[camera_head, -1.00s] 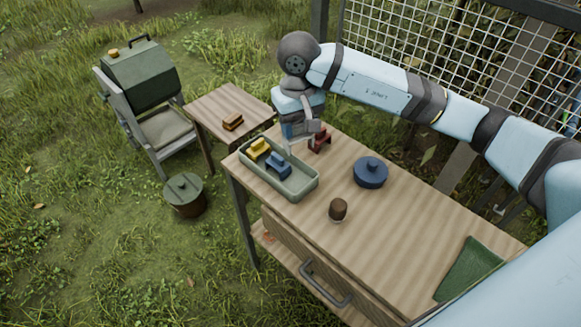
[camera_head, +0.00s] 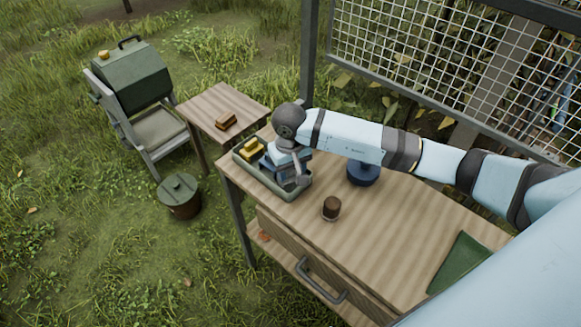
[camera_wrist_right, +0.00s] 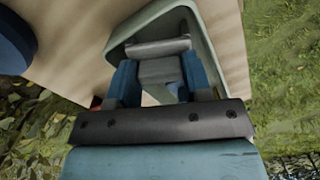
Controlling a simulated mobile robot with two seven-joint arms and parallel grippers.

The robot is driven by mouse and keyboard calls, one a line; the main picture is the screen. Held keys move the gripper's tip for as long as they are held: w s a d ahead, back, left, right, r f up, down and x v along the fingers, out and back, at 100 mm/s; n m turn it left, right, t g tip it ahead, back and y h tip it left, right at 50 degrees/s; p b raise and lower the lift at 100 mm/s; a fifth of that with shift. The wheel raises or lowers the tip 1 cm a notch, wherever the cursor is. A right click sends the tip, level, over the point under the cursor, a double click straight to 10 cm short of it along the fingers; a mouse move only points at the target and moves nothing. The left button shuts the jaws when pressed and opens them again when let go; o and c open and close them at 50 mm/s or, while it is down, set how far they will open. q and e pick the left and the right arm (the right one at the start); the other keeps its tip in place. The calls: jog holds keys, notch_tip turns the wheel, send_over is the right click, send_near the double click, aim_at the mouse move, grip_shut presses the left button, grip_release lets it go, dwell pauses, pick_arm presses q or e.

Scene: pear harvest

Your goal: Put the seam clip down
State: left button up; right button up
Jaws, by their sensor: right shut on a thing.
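My right gripper (camera_head: 293,168) is over the right end of the grey-green tray (camera_head: 243,167), pointing down. It is shut on a grey clip, seen between its two blue fingers in the right wrist view (camera_wrist_right: 158,70). I take this for the seam clip; it also shows in the head view (camera_head: 303,178). The tray rim (camera_wrist_right: 205,45) surrounds it in the wrist view. Whether the clip touches the tray floor I cannot tell. A yellow clip (camera_head: 251,149) lies in the tray's left end. The blue clip there is mostly hidden by my gripper. My left gripper is not in view.
On the wooden bench stand a dark blue lidded pot (camera_head: 362,175), a small brown cup (camera_head: 331,208) and a green cloth (camera_head: 458,264). A side table (camera_head: 212,108) carries a brown clip (camera_head: 226,121). A wire mesh panel (camera_head: 430,60) stands behind.

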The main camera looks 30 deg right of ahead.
jog(key=shift+f+b, duration=0.2)
jog(key=shift+b, duration=0.1)
jog(key=o, duration=1.1)
jog(key=shift+r, duration=0.1)
jog(key=shift+o, duration=0.2)
jog(key=shift+r, duration=0.1)
jog(key=shift+r+p, duration=0.25)
jog(key=shift+p, duration=0.15)
notch_tip(320, 180, up, 12)
jog(key=b, duration=0.1)
jog(key=shift+a+f, duration=0.15)
